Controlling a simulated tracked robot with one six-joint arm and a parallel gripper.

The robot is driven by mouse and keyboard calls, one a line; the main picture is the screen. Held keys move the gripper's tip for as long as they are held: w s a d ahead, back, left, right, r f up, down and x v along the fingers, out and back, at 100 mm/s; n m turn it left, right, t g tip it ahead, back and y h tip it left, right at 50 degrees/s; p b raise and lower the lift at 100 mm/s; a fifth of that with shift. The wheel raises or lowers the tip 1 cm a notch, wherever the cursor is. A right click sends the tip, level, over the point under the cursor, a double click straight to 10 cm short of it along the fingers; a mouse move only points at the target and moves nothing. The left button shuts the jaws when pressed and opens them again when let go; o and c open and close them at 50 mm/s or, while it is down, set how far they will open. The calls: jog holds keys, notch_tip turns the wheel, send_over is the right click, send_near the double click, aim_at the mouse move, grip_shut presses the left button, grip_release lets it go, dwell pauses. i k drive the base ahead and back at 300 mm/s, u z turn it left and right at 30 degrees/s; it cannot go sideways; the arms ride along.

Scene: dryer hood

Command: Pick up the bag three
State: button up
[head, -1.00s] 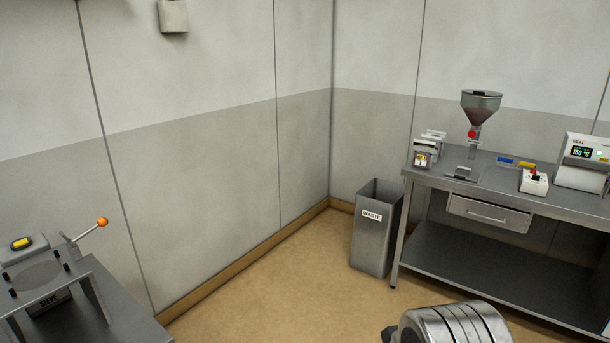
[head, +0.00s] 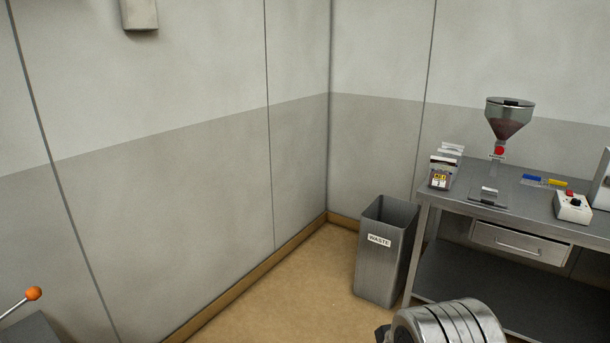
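A small group of upright bags (head: 446,166) stands at the left end of the steel bench, one behind another. The front bag (head: 440,174) carries a yellow label, with print too small to read surely. I cannot tell which one is bag three. The bags behind are partly hidden by the front one. My ribbed metal arm part (head: 452,325) shows at the bottom edge, below and well short of the bags. My gripper's fingers are not in view.
The steel bench (head: 520,208) has a drawer (head: 518,243), a hopper (head: 508,120) and a switch box (head: 573,207). A waste bin (head: 384,262) stands left of it. Bare floor (head: 290,290) lies left of the bin. An orange-knobbed lever (head: 33,293) is at lower left.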

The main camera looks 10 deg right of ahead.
aim_at(441, 170)
jog(key=z, duration=0.2)
jog(key=i, duration=1.8)
jog(key=z, duration=0.45)
jog(key=i, duration=1.5)
jog(key=z, duration=0.2)
